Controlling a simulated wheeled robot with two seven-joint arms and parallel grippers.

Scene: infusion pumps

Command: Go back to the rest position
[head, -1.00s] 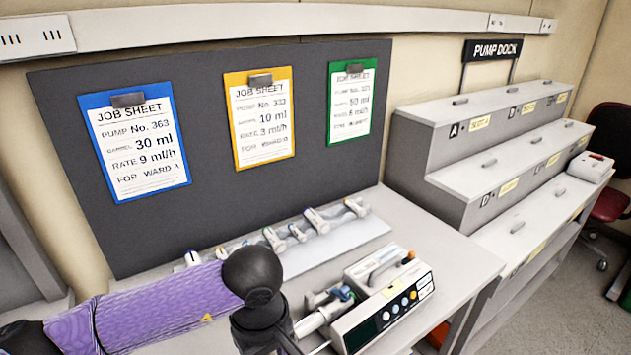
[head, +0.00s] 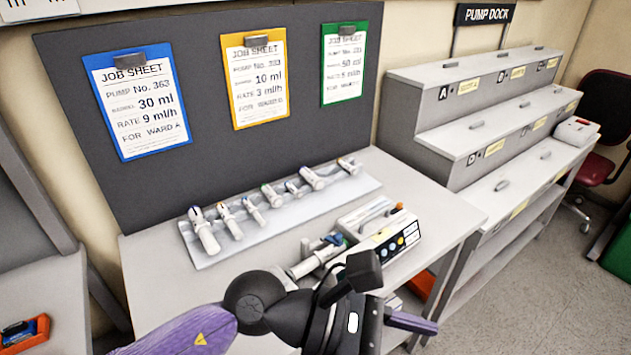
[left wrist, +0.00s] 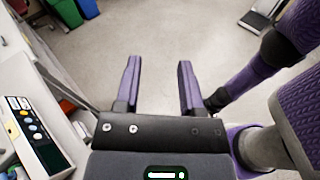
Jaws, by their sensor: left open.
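My left gripper (left wrist: 158,75) is open and empty in the left wrist view, its two purple fingers apart over bare floor. In the head view my left arm crosses the bottom, and a purple finger (head: 412,322) points right, in front of the table's front edge. A white syringe pump (head: 405,232) with coloured buttons stands on the table just beyond the gripper. A syringe (head: 312,263) lies at its left side, and my arm partly hides the pump's lower part. The pump's button panel also shows at the left of the left wrist view (left wrist: 38,140). My right gripper is not in view.
A pale tray (head: 285,232) with several syringes lies along the back of the table (head: 445,205). Job sheets hang on the dark board (head: 200,185). The stepped pump dock (head: 440,130) stands at right, with one white pump (head: 577,131) on it.

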